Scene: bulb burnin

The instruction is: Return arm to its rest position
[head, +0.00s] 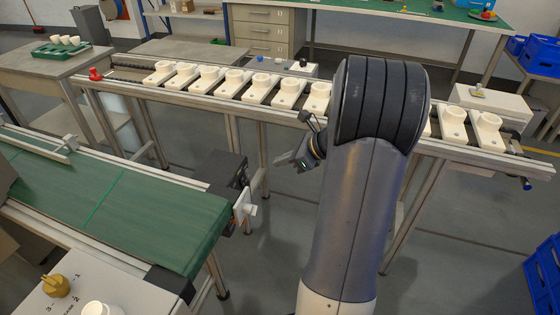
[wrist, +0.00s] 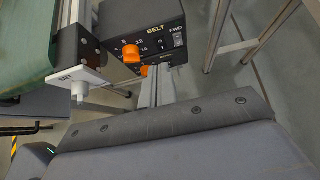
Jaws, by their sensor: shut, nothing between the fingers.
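My arm rises through the right half of the head view and bends over at a thick dark joint. Its end hangs to the left of that joint, in the gap between the green belt and the long rack. My gripper (head: 284,160) shows small there, partly hidden by my own wrist. It is shut and holds nothing. It is apart from the rack and from the belt's end. In the wrist view a grey plate with screws, part of my own arm, fills the bottom.
The green belt conveyor (head: 130,205) lies left. Its black BELT control box (wrist: 150,30) has orange knobs. A long rack (head: 190,98) carries several white socket holders (head: 208,80). Blue crates (head: 543,270) stand right. A yellow-brown knob (head: 56,286) is at front left. Floor is clear between conveyor and rack.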

